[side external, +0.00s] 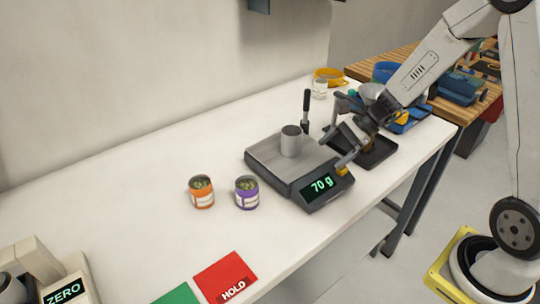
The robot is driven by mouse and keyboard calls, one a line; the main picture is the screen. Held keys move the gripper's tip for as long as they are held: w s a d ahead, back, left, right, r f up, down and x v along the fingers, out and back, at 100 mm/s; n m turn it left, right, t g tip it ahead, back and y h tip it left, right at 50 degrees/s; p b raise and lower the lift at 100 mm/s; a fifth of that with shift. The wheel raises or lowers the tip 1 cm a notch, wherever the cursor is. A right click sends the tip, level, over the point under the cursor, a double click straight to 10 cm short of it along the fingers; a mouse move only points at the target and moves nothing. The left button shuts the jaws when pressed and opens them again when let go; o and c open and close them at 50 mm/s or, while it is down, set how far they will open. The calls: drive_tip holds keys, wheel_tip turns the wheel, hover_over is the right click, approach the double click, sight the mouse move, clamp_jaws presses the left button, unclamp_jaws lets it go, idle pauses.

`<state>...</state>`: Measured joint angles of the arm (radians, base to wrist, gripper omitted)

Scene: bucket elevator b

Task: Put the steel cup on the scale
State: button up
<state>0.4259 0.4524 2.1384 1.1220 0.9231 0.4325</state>
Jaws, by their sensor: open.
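The steel cup (291,141) stands upright on the plate of the scale (268,157), towards its back right part. The scale's green display reads 70 g. My gripper (343,150) is at the right of the scale, low over its right side and the dark tray, apart from the cup. It is open, and I see nothing held between its fingers.
An orange-banded can (201,192) and a purple-banded can (246,192) stand left of the scale. A dark tray (378,160) lies under my arm. A red HOLD card (225,277) and green card (178,295) lie in front. The white table's left middle is clear.

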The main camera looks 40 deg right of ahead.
drive_tip(key=s+a+n+h, duration=0.2)
drive_tip(key=s+n+h, duration=0.2)
drive_tip(key=n, duration=0.6)
drive_tip(key=s+a+n+g+h, duration=0.1)
drive_tip(key=s+n+h, duration=0.3)
drive_tip(key=s+n, duration=0.3)
drive_tip(key=n, duration=0.3)
drive_tip(key=shift+a, duration=0.4)
